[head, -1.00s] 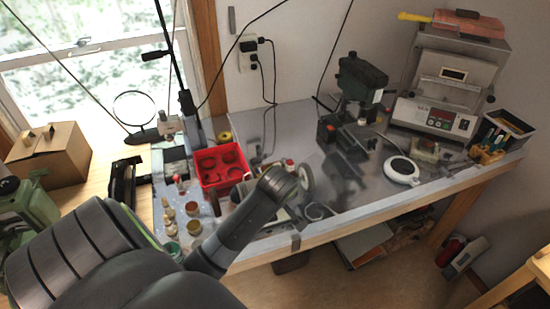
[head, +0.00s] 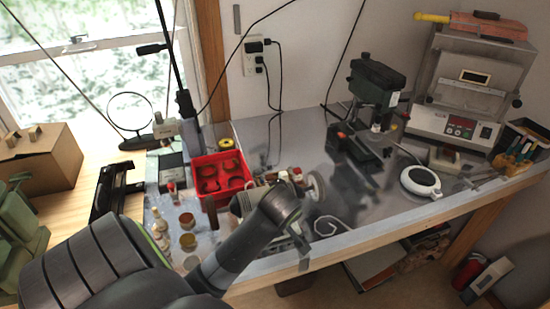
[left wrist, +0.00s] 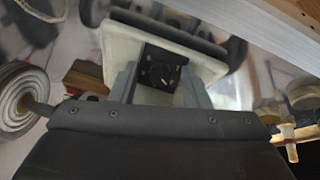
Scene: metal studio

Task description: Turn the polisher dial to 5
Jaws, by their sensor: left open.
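The polisher sits at the front of the metal bench, largely hidden behind my left arm in the head view. Its pale round wheel (head: 315,187) shows just right of the arm. In the left wrist view its off-white housing (left wrist: 122,42) is close ahead, with a wheel (left wrist: 24,100) at the left. The black dial (left wrist: 163,68) is on the housing, with small pale marks; I cannot read its setting. My left gripper (left wrist: 159,80) is open, with one grey finger on each side of the dial. Contact cannot be told. My right gripper is out of view.
A red bin (head: 222,176) and small jars (head: 188,241) stand left of the polisher. A green drill press (head: 378,80), a white round device (head: 421,181) and a grey furnace (head: 462,90) are to the right. The bench's front edge is close below the arm.

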